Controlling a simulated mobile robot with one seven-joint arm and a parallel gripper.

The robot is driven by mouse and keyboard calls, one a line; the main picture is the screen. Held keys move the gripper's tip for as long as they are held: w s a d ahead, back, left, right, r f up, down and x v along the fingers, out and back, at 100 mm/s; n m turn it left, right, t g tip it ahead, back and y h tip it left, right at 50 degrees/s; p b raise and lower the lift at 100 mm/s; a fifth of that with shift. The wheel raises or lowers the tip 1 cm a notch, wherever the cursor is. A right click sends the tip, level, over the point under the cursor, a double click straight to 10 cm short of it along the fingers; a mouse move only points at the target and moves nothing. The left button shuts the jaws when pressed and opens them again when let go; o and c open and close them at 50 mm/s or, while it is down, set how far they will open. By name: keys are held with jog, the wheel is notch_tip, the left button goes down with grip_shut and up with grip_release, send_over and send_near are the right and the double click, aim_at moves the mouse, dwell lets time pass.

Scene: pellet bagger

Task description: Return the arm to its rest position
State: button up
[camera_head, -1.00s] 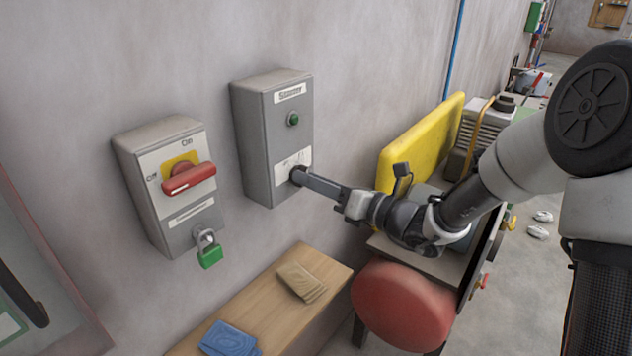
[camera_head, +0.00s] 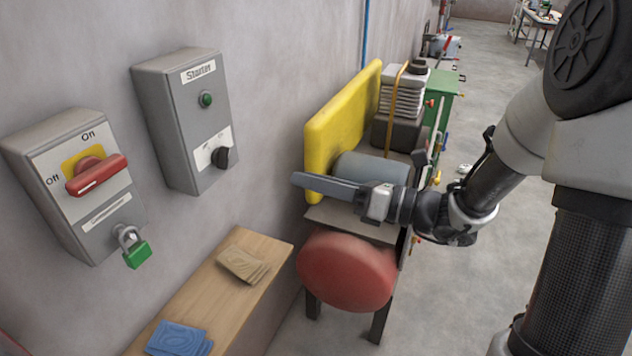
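My gripper (camera_head: 298,180) is at the middle of the view, clear of the wall, its fingers pointing left. It is to the right of the grey starter box (camera_head: 170,125) and apart from its black knob (camera_head: 221,157). The fingers show as one narrow grey bar, side-on, with nothing seen held between them; I cannot tell whether they are parted. My arm is still reaching out from the right, bent at the elbow. The machine with the yellow panel (camera_head: 338,118) and the red round end (camera_head: 345,272) stands behind and below my gripper.
A grey switch box with a red handle (camera_head: 97,175) and a green padlock (camera_head: 137,252) hangs at left. A wooden bench (camera_head: 210,290) below bears brown cloths (camera_head: 243,264) and blue cloths (camera_head: 178,338). Open floor lies at right.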

jog(key=shift+s+d, duration=0.1)
jog(key=shift+d, duration=0.15)
jog(key=s+a+f+n+g+h+p, duration=0.1)
jog(key=s+n+g+h, duration=0.6)
jog(key=s+n, duration=0.9)
jog(key=s+d+r+n+t+h, duration=0.1)
jog(key=d+r+n+t+h, duration=0.1)
jog(key=d+n+h, duration=0.2)
jog(key=s+d+r+n+t+h+p, duration=0.1)
jog(key=d+r+n+t+h, duration=0.2)
jog(key=d+n+h, duration=0.2)
jog(key=d+n, duration=0.3)
jog(key=d, duration=0.4)
jog(key=shift+r+n+t+h, duration=0.2)
jog(key=shift+n+t+h, duration=0.1)
